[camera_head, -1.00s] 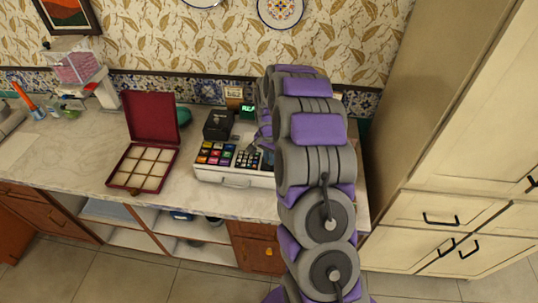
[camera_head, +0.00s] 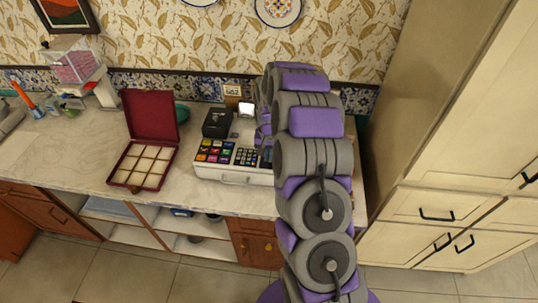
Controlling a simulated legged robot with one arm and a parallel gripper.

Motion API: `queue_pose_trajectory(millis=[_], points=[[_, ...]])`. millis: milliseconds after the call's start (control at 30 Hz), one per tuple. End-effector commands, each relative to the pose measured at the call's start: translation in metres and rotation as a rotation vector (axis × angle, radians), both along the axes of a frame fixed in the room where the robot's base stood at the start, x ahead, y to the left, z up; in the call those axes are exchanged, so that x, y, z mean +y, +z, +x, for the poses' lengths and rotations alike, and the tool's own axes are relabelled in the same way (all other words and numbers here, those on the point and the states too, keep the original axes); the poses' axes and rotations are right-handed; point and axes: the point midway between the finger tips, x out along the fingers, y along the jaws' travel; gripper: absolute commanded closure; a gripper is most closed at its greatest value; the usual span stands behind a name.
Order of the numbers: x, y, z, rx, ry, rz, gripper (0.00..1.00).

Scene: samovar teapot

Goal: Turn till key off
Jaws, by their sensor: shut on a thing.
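The till (camera_head: 233,177) stands on the counter, white and low, with coloured keys and a dark number pad at its left and middle. Its small display (camera_head: 246,109) at the back shows a pale, blank face. My arm covers the till's right side, and the till key is hidden behind it. My gripper (camera_head: 263,140) shows only in part, as purple and grey pieces at the arm's left edge beside the number pad. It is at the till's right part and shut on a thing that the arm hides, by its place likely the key.
A black box-shaped device (camera_head: 217,123) stands behind the till. An open dark red box (camera_head: 149,119) with a divided tray lies to its left. Tall cabinets (camera_head: 470,130) stand close on the right.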

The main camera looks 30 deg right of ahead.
Motion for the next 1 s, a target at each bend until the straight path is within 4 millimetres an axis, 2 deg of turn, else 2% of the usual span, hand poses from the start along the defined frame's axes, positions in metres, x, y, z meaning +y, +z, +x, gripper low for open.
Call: queue_pose_trajectory(millis=[167,200,467,767,867,1000], points=[[-0.001,0.002,0.004,-0.012,0.001,-0.004,1.0],[-0.001,0.002,0.004,-0.012,0.001,-0.004,0.89],[0.0,0.002,0.001,-0.007,0.0,-0.002,0.66],[0.0,0.005,0.0,-0.005,-0.001,-0.001,0.66],[-0.001,0.016,0.001,-0.007,-0.001,-0.002,0.66],[-0.001,0.042,0.002,-0.012,-0.001,-0.003,0.66]])
